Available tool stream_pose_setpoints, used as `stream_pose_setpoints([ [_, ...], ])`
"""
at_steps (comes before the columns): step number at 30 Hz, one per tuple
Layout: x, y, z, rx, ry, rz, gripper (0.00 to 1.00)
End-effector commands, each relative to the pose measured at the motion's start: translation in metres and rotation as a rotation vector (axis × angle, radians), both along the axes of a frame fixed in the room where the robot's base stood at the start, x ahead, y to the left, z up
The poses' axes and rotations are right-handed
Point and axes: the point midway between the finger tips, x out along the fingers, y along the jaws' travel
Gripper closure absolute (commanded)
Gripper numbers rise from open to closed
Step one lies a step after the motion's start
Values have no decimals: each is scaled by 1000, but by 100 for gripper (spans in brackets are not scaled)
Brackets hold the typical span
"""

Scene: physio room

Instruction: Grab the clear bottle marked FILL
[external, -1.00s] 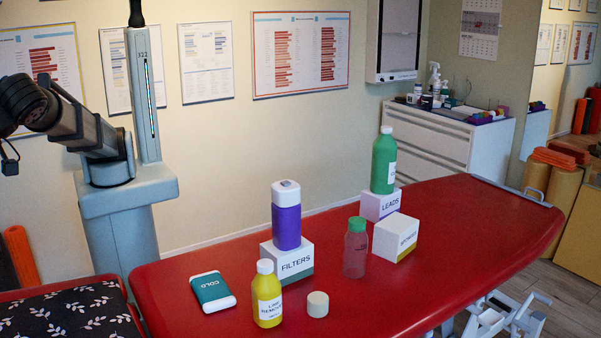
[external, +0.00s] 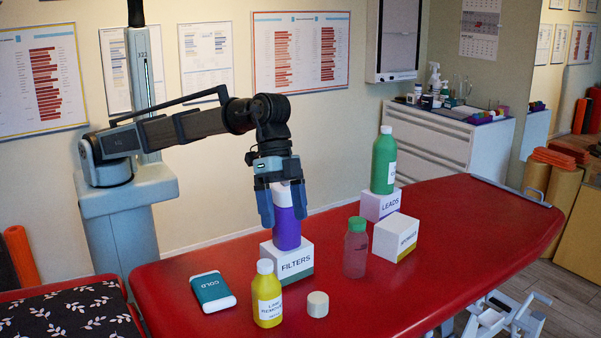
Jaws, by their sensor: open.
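A clear bottle (external: 355,256) with a green cap stands upright on the red treatment table, right of the FILTERS box. The red table shows through it, and I cannot read a FILL mark on it. My gripper (external: 283,208) is open and points down, to the left of the clear bottle and higher than it. Its fingers appear on both sides of the upper part of a purple bottle (external: 287,234) with a white top. I cannot tell whether they touch it or are at its depth.
The purple bottle stands on the FILTERS box (external: 294,265). A white box (external: 391,238) and a green bottle (external: 383,164) on the LEADS box (external: 377,206) stand behind right.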

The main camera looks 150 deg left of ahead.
Motion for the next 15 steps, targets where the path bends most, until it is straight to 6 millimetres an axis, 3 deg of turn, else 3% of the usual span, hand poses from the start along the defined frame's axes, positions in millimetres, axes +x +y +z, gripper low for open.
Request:
stream_pose_setpoints([
  [1, -11, 35, -7, 18, 23, 69, 5],
  [6, -53, 133, -27, 75, 98, 286, 5],
  [12, -101, 216, -41, 127, 162, 482, 5],
  [15, -116, 238, -45, 143, 180, 539, 5],
])
